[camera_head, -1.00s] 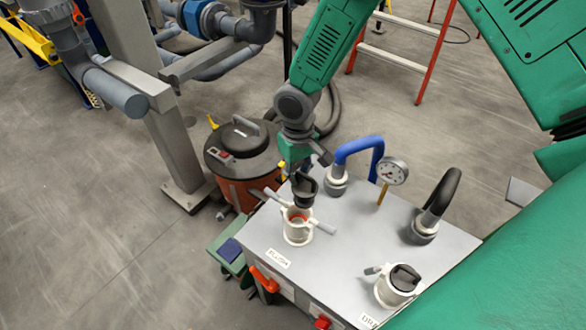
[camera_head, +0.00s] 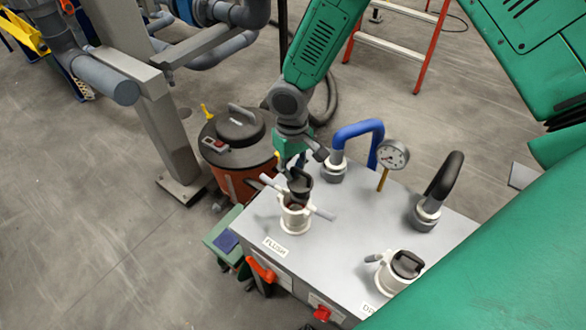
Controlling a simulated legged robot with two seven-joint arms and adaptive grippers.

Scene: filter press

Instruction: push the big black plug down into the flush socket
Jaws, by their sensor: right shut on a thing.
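The big black plug (camera_head: 299,182) is upright at the mouth of the white flush socket (camera_head: 295,218), which has two side levers and stands behind the FLUSH label. The plug's lower end meets the socket's rim; most of its black top still stands above the rim. I cannot tell how deep it sits. My right gripper (camera_head: 303,160) comes down from above and is shut on the plug; its fingers are partly hidden. My left gripper is not in view.
On the grey panel (camera_head: 345,225) stand a blue hose (camera_head: 357,130), a pressure gauge (camera_head: 393,154), a black hose (camera_head: 445,175) and a second white socket with a black plug (camera_head: 406,264). An orange-and-black vacuum (camera_head: 235,140) stands behind left.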

